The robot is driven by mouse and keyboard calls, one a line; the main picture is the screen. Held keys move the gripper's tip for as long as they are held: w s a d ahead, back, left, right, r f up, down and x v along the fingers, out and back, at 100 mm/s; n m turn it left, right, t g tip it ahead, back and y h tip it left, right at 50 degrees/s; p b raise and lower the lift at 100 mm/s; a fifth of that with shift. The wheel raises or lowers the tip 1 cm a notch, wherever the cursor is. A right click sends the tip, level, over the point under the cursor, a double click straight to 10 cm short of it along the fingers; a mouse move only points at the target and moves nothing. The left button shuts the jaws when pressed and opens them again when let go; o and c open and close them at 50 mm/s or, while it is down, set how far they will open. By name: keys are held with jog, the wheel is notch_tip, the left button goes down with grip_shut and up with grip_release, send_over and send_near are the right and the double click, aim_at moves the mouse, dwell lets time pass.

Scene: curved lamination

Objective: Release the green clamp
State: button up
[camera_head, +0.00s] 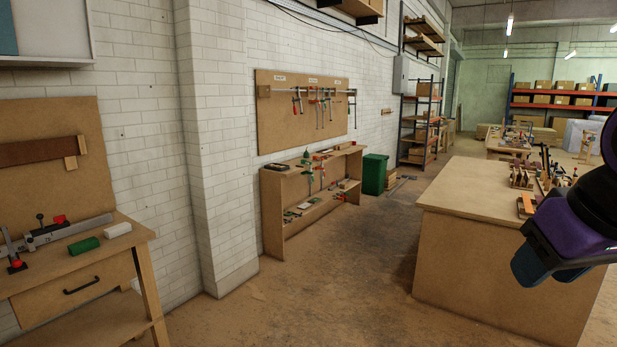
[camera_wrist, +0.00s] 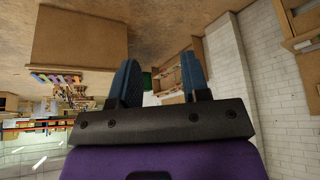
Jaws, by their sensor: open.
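My gripper (camera_wrist: 160,82) is open in the wrist view, its two dark blue fingers apart with nothing between them. In the head view its purple body and blue fingers (camera_head: 535,265) hang at the right edge, beside the big workbench (camera_head: 500,265). Small green and red clamps (camera_head: 313,172) show at the low shelf unit (camera_head: 273,210) by the wall, far from my gripper. They are too small to tell which is the green clamp or whether it grips anything. The wrist view is upside down and shows the shelf unit (camera_wrist: 171,80) beyond the fingers.
Clamps hang on a wall board (camera_head: 285,125) above the shelf unit. A green bin (camera_head: 374,174) stands at its right end. The floor (camera_head: 340,275) between the benches is clear.

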grip_shut()
dwell(1.8)
